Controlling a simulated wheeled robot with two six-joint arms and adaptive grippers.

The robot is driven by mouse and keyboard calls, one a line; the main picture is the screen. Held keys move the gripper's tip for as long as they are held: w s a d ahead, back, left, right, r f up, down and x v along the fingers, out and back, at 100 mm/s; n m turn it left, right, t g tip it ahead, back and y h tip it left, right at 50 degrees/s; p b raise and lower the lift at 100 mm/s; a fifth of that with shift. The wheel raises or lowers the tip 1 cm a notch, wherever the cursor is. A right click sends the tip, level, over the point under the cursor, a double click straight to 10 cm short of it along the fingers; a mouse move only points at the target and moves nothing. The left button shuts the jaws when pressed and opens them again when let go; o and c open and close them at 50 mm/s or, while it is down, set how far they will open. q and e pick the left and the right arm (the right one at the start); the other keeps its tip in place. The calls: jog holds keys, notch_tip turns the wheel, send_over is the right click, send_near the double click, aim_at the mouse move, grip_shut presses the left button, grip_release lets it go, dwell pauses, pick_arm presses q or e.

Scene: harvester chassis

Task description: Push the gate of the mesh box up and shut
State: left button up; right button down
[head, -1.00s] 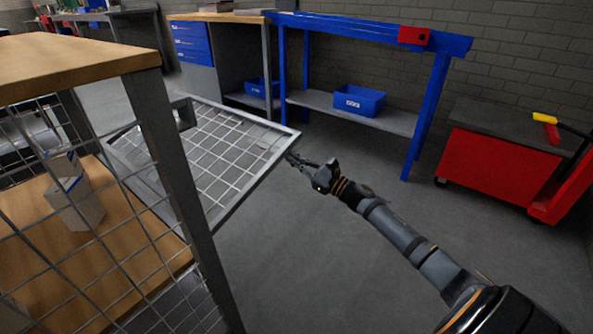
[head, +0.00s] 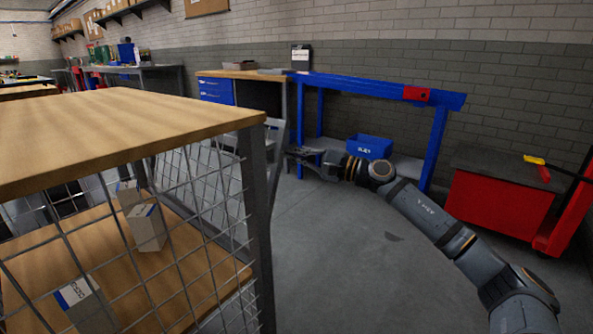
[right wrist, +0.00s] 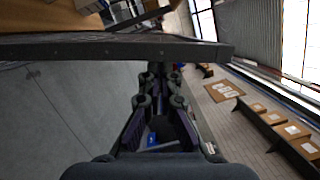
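The mesh box has a wooden top (head: 120,125), a grey corner post (head: 257,215) and wire mesh sides. Its gate (head: 277,132) is tilted up, partly hidden behind the post and side mesh. In the right wrist view the gate's dark frame bar (right wrist: 100,48) crosses in front of my fingers. My right gripper (head: 292,154) is at the gate's outer side, by its edge. In the right wrist view its fingers (right wrist: 158,72) come together at the bar, with nothing seen between them; exact contact is hard to tell. My left gripper is out of view.
White cartons (head: 148,228) stand on the box's wooden floor. A blue bench frame (head: 375,88) with a blue bin (head: 370,147) stands behind my right gripper. A red cabinet (head: 497,205) is at the right. The grey floor (head: 350,265) in front is clear.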

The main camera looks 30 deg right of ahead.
aim_at(280, 154)
jog(key=a, duration=0.1)
jog(key=s+a+r+n+p, duration=0.1)
jog(key=a, duration=0.1)
jog(key=s+a+r+n+p, duration=0.1)
jog(key=a, duration=0.1)
jog(key=shift+a+g, duration=0.25)
jog(key=shift+g, duration=0.05)
jog(key=shift+s+a+n, duration=0.15)
jog(key=shift+a+n, duration=0.25)
